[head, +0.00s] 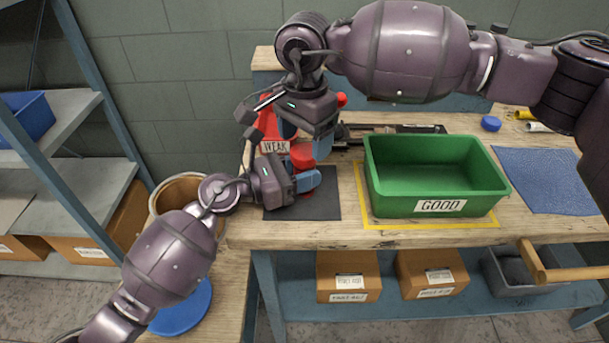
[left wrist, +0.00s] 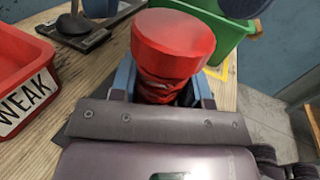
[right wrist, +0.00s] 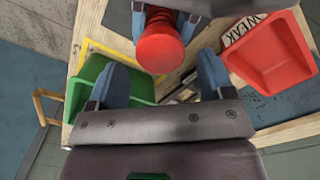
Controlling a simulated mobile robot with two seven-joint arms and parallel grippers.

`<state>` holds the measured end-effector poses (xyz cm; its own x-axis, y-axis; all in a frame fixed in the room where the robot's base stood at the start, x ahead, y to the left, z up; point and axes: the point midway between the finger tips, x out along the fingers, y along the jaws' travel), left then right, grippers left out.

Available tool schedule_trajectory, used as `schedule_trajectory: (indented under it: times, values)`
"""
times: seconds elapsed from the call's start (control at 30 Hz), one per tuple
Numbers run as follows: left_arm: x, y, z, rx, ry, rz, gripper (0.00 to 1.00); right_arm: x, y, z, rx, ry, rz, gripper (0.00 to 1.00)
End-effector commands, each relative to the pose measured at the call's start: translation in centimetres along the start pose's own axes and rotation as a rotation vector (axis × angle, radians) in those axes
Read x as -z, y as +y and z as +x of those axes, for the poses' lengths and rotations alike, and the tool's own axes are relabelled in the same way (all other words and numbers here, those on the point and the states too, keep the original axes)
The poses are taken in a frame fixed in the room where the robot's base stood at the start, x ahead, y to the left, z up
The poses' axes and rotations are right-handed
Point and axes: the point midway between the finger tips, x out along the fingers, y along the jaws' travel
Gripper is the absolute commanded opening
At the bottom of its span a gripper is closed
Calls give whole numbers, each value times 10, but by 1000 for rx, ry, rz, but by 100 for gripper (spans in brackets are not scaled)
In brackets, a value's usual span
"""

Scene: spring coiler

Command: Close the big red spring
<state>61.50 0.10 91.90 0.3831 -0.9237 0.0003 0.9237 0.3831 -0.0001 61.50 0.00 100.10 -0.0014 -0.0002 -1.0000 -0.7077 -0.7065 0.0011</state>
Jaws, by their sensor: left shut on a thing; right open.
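The big red spring (head: 302,157) has a wide, smooth cap at its upper end and a narrower, uneven body. It stands roughly upright over the dark mat (head: 330,204). My left gripper (head: 305,182) is shut on its body from the side. In the left wrist view the spring (left wrist: 172,50) sits between the blue fingers, which hide its lower part. My right gripper (head: 306,138) is open and empty just above the cap. In the right wrist view the spring (right wrist: 160,42) lies beyond the right gripper's spread fingers (right wrist: 163,80). I cannot tell whether its base touches the mat.
A green bin marked GOOD (head: 440,207) stands right of the mat on a yellow-outlined area. A red bin marked WEAK (head: 268,116) is behind my grippers, partly hidden. A blue cloth (head: 545,180) lies at the right. A round bin (head: 160,195) is beside the bench at the left.

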Motion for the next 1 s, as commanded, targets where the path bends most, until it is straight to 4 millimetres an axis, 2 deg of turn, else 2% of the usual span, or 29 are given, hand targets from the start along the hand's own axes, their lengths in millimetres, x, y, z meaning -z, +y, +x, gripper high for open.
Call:
schedule_trajectory:
  times: [0.1, 0.23, 0.67, 0.9, 1.0]
  values:
    - [0, 0, 0, 0, 0, 0, 0, 0, 0, 15, -1, 0, 0, 74]
    - [0, 0, 0, 0, 0, 0, 0, 0, 0, 26, -1, -1, 0, 74]
    - [0, 0, 0, 0, 0, 0, 0, 0, 0, 32, 1, 0, 0, 74]
    - [0, 0, 0, 0, 0, 0, 0, 0, 0, 32, 1, 0, 0, 38]
    - [0, 0, 0, 0, 0, 0, 0, 0, 0, 32, 0, 0, 0, 25]
